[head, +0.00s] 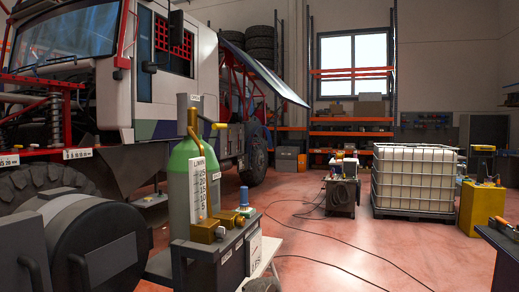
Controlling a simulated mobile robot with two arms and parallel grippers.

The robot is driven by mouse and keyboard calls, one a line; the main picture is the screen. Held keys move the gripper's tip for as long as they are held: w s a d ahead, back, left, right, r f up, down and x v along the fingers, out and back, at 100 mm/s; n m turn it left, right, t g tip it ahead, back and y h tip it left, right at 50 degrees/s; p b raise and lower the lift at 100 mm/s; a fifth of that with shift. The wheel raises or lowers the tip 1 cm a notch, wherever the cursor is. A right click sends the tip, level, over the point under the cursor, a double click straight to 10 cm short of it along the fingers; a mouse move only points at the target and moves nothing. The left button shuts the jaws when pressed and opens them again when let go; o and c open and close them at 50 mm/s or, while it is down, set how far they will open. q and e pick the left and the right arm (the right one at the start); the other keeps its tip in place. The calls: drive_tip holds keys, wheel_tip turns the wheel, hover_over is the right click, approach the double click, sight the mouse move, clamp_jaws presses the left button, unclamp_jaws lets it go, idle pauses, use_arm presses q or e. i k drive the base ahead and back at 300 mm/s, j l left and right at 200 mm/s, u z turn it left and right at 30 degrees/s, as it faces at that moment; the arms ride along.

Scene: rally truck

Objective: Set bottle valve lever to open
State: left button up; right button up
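A green gas bottle (181,190) stands upright left of the picture's middle, beside the truck. Neither of my grippers shows in the head view.
A large white truck (150,100) fills the left side. A dark drum with handles (105,245) is at the lower left. A caged white tank (413,178) and a yellow box (481,208) stand at the right. Cables (330,258) lie on the otherwise open red floor.

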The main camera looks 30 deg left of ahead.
sight(215, 125)
drive_tip(key=i+u, duration=0.1)
drive_tip(key=i, duration=0.55)
drive_tip(key=i+l, duration=0.15)
drive_tip(key=i, duration=0.5)
drive_tip(key=i+u, duration=0.15)
drive_tip(key=i, duration=0.5)
